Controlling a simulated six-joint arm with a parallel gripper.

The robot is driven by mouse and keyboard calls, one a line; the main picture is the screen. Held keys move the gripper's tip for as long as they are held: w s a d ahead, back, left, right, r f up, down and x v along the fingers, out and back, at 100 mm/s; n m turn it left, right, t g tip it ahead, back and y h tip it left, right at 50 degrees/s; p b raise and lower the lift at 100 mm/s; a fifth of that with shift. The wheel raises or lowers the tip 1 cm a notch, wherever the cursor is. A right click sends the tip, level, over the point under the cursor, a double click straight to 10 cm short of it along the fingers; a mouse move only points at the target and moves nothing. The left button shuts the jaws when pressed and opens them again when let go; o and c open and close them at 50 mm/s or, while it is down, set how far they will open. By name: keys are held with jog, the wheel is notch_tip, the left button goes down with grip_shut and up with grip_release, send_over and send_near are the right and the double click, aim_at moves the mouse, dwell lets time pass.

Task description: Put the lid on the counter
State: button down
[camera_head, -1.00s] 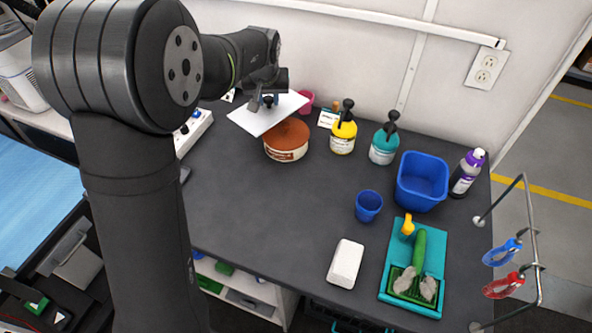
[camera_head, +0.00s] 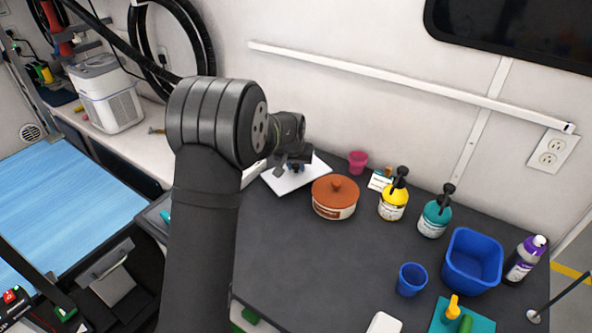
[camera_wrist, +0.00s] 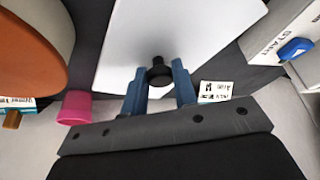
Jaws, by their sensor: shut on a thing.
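The lid (camera_head: 284,183) is a white square plate with a black knob (camera_wrist: 159,73). My gripper (camera_head: 296,166) is shut on the knob, one blue finger on each side of it in the wrist view (camera_wrist: 159,88). The lid lies roughly flat, low over the back left part of the dark grey counter (camera_head: 270,235), left of a round tub. I cannot tell whether it touches the counter. My gripper and wrist hide part of the lid in the head view.
The round tub with a brown knobbed top (camera_head: 334,196) is close on the lid's right. Behind are a pink cup (camera_head: 357,161) and a small card (camera_head: 379,181). Yellow (camera_head: 393,202) and teal (camera_head: 435,216) pump bottles stand further right. The counter's middle is clear.

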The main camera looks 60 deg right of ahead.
jog(key=shift+f, duration=1)
jog(key=c, duration=1.1)
grip_release()
jog(key=shift+c, duration=0.2)
jog(key=v, duration=1.2)
